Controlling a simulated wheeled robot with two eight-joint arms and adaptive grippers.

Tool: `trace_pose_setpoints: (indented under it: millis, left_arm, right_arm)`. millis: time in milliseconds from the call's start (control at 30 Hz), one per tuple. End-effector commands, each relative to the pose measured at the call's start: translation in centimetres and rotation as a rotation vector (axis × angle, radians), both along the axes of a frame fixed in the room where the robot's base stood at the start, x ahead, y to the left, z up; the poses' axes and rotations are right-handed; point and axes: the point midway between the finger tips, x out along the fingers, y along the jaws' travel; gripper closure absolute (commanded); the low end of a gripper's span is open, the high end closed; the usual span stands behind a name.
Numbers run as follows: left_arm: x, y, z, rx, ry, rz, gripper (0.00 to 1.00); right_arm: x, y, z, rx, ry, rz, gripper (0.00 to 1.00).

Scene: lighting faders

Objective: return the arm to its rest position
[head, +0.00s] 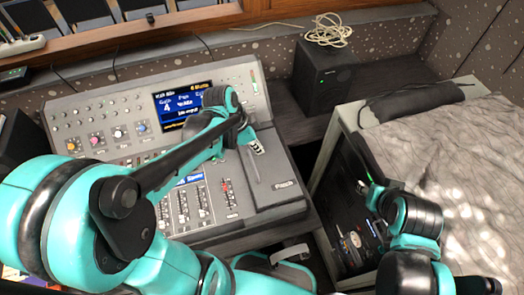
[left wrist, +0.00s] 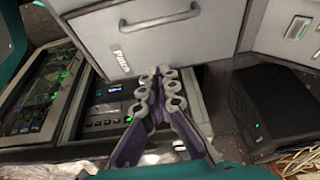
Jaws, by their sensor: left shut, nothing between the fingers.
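My left arm reaches from the left across the lighting console (head: 105,105) in the head view. My left gripper (head: 257,147) is over the right part of the console, near its long slot; I cannot tell if it touches the surface. In the left wrist view its fingers (left wrist: 157,92) are together, with nothing between them. My right arm is folded at the lower right. My right gripper (head: 365,188) shows only small and partly, beside the rack's front, and its fingers are unclear.
A black box (head: 322,76) with a coiled pale cable (head: 328,30) on top stands behind the console. A rack (head: 350,215) with a grey cloth-covered top (head: 455,150) is at the right. Faders (head: 182,205) and a lit screen (head: 183,103) lie close to my left arm.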

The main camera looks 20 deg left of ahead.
Motion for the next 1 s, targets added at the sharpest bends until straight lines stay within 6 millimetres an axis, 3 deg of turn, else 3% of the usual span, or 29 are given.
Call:
trace_pose_setpoints:
  millis: [200, 567, 667, 1000]
  left_arm:
    - [-0.4, 0.6, 2.1, -0.001, 0.000, -0.001, 1.00]
    - [-0.7, 0.7, 2.2, 0.003, -0.002, 0.025, 1.00]
    - [-1.5, 0.7, 2.2, 0.013, -0.011, 0.110, 1.00]
    - [-6.3, 1.7, 1.7, -0.015, -0.135, 0.661, 1.00]
  right_arm:
    - [0.0, 0.0, 0.8, 0.000, 0.000, 0.000, 0.60]
    - [0.0, 0.0, 0.5, 0.000, 0.000, 0.000, 0.60]
    - [0.0, 0.0, -0.3, 0.000, 0.000, 0.000, 0.60]
    - [0.0, 0.0, -4.2, 0.000, 0.000, 0.000, 0.60]
